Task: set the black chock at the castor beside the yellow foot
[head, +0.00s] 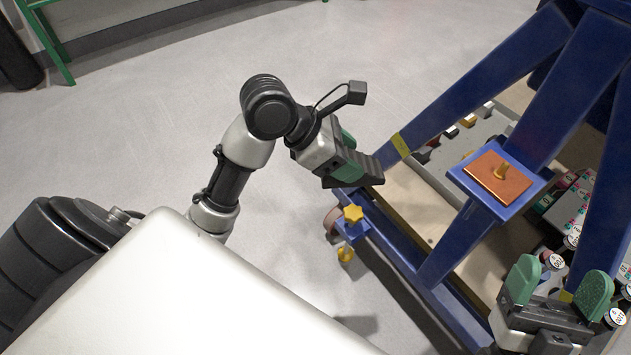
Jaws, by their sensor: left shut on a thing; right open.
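My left gripper (347,158) is shut on the black chock (369,172), a dark ridged wedge. It holds the chock beside the blue frame, above and behind the frame's near left corner in the picture. At that corner are a yellow star knob (352,213) and, below it, a yellow foot (345,254). A brownish castor (331,221) shows just left of the knob, partly hidden by the blue bracket. My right gripper (557,287) is open, its green pads apart, at the lower right over the frame's side. I see nothing between its pads.
The blue frame (480,85) of the jig fills the right side, with an orange-brown plate (497,177) on a blue pad. A wooden deck (420,218) bears trays and several small labelled items. Grey floor (180,110) left of the frame is clear. A green stand (48,40) is far left.

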